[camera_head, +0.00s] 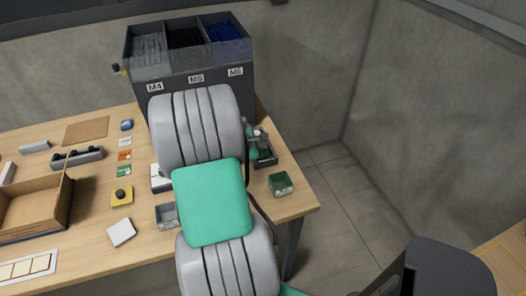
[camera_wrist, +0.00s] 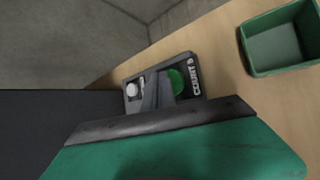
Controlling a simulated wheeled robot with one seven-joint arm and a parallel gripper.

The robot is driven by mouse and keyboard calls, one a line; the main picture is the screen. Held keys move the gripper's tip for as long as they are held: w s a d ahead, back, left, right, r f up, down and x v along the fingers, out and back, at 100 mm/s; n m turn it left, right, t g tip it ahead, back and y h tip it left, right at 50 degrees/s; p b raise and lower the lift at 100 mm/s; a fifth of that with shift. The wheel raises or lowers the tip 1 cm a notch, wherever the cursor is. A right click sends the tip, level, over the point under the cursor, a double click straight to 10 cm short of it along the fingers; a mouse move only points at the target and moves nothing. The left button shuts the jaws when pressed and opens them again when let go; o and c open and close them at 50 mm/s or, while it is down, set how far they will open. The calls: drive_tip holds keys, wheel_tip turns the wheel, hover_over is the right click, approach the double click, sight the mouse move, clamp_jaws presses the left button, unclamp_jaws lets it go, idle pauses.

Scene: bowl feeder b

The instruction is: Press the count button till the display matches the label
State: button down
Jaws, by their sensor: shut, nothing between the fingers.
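The count unit (camera_wrist: 132,96) is a small dark box in the wrist view, with COUNT lettering, a round green button (camera_wrist: 178,80) and a pale round knob. My gripper (camera_wrist: 160,78) is shut and empty; its grey fingers reach over the box beside the green button and hide part of its top. I cannot tell whether they touch it. In the head view the count unit (camera_head: 267,158) stands near the table's right edge, partly behind my gripper. A mark near the lettering is too small to read, so I cannot tell the display value. I cannot pick out the target label.
A green bin (camera_wrist: 247,53) stands close beside the unit. The feeder (camera_head: 186,86) with M4, M5 and M6 compartments stands at the back. A yellow button box (camera_head: 122,196), a grey tray (camera_head: 167,215) and a cardboard box (camera_head: 62,208) lie left of my arm.

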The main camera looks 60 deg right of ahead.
drive_tip(key=shift+f, duration=0.5)
idle(0.3)
drive_tip(key=shift+r, duration=0.1)
drive_tip(key=shift+r+p, duration=0.65)
drive_tip(key=shift+r, duration=0.15)
wheel_tip(320, 180, up, 5)
drive_tip(key=p, duration=0.4)
drive_tip(key=shift+r, duration=0.1)
idle(2.4)
